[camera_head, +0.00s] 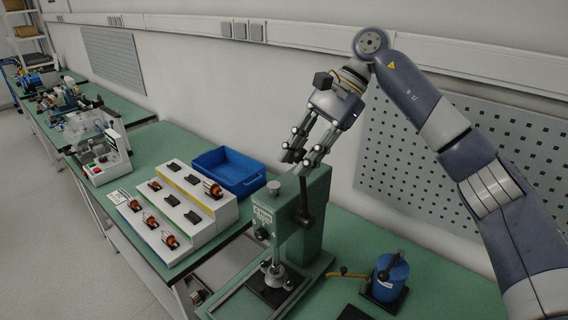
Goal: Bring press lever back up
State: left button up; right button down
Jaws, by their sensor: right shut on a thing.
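The green bench press (315,222) stands on the workbench in the lower middle. Its dark press lever (305,205) runs upright along the side of the press head. My right gripper (300,158) reaches down from above and is shut on the lever's upper end, just above the press top. The fingers hide the lever's tip. The press ram (274,262) is over the dark base plate, with a metal part under it. I cannot tell whether they touch. My left gripper is not in view.
A blue pot (388,277) with a brass-coloured handle stands right of the press. A perforated panel (440,150) hangs on the wall behind.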

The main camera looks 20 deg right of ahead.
jog(key=w+d+p, duration=0.2)
jog(key=w+d, duration=0.1)
jog(key=d, duration=0.2)
jog(key=shift+w+d+r+p, duration=0.15)
jog(key=shift+w+r+p, duration=0.2)
jog(key=shift+r, duration=0.05)
jog(key=c, duration=1.5)
grip_release()
jog(key=shift+o, duration=1.1)
jog(key=shift+d+f, duration=0.1)
jog(key=shift+f, duration=0.1)
